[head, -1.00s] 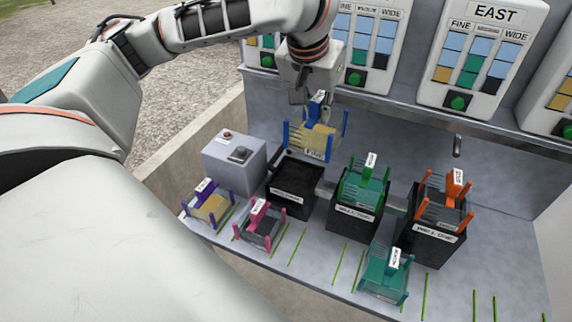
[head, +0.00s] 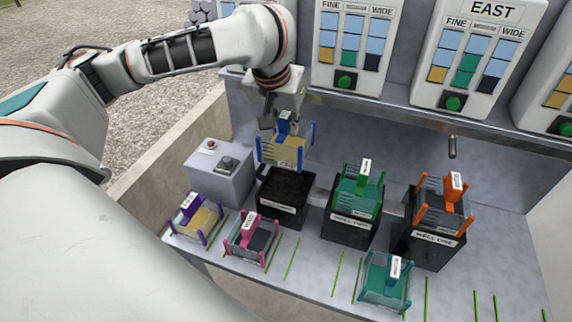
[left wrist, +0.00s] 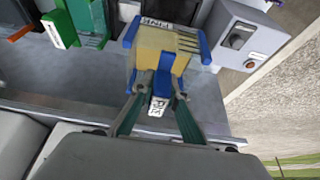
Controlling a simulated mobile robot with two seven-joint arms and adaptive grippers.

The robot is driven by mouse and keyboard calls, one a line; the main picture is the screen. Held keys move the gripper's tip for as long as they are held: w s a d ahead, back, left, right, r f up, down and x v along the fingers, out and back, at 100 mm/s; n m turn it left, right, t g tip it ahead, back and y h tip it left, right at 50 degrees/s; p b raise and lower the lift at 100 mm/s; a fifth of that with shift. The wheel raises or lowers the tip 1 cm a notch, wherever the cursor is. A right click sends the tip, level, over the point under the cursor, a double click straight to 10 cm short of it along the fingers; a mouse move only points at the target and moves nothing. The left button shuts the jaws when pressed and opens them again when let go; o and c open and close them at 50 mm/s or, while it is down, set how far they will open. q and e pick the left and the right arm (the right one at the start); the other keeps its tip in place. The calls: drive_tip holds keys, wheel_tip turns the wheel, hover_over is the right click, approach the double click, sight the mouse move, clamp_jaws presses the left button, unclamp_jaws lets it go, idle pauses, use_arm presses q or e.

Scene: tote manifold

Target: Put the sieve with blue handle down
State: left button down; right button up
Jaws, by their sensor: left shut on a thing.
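The sieve with blue handle (head: 283,151) has blue corner posts and a yellowish body. My left gripper (head: 284,117) is shut on its blue handle. In the head view the sieve appears just above the leftmost black well box (head: 284,200); I cannot tell whether it touches the box. In the left wrist view the sieve (left wrist: 165,50) hangs beyond the fingertips of my left gripper (left wrist: 160,90), with a white label at the handle. My right gripper is not in view.
A green sieve (head: 357,190) and an orange sieve (head: 443,207) sit on two other black well boxes. Purple (head: 196,220), pink (head: 252,240) and teal (head: 386,280) sieves stand along the front. A grey control box (head: 220,175) stands left of the leftmost well.

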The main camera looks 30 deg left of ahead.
use_arm(q)
wheel_tip(320, 180, down, 12)
drive_tip(key=shift+f, duration=0.15)
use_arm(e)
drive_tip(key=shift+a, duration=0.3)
use_arm(q)
drive_tip(key=shift+f, duration=0.15)
drive_tip(key=c, duration=2)
unclamp_jaws()
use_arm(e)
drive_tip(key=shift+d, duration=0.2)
